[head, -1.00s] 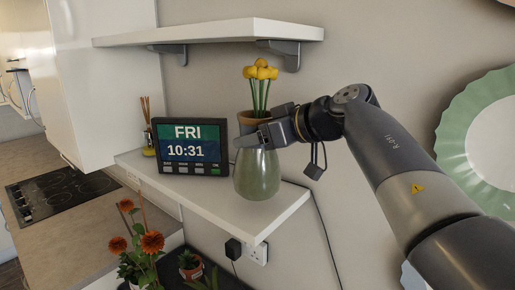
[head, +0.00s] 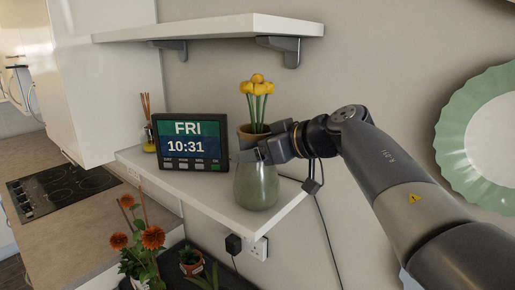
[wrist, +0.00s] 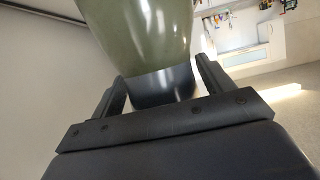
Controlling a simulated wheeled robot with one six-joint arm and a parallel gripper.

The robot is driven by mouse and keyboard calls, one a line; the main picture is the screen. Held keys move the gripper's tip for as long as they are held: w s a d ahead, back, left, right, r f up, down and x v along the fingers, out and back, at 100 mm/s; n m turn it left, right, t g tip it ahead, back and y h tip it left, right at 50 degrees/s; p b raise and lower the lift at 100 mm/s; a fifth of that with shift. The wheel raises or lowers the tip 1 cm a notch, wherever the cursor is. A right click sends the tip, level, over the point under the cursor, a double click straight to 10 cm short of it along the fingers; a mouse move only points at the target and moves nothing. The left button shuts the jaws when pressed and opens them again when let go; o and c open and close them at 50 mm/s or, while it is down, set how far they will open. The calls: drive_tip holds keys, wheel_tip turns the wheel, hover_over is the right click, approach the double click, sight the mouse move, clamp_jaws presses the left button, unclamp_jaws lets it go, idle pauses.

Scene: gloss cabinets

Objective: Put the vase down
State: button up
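The vase (head: 256,187) has a glossy green body and a terracotta-coloured neck, with yellow flowers (head: 257,86) standing in it. It is upright over the right end of the white shelf (head: 222,211). I cannot tell whether its base touches the shelf. My gripper (head: 247,153) comes from the right and is shut around the upper part of the vase, just below the neck. In the wrist view the vase (wrist: 150,45) sits between the two fingers of my gripper (wrist: 160,88). The vase's base is out of the wrist view.
A clock display (head: 191,142) stands left of the vase, with a reed diffuser (head: 149,138) beyond it. An upper shelf (head: 215,28) hangs above the flowers. Orange flowers (head: 152,238) and a small potted plant (head: 190,262) are below. A green-rimmed plate (head: 455,140) hangs at right.

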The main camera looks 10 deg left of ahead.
drive_tip(key=shift+o, duration=0.9)
drive_tip(key=shift+r, duration=0.2)
drive_tip(key=b+v, duration=0.1)
drive_tip(key=v, duration=1.1)
drive_tip(key=shift+a, duration=0.1)
drive_tip(key=p+x, duration=0.1)
drive_tip(key=x, duration=1)
drive_tip(key=shift+w+a+f, duration=0.15)
drive_tip(key=shift+a+f, duration=0.05)
drive_tip(key=shift+a, duration=0.05)
drive_tip(key=shift+w+a+f, duration=0.15)
drive_tip(key=shift+f, duration=0.15)
drive_tip(key=shift+r, duration=0.75)
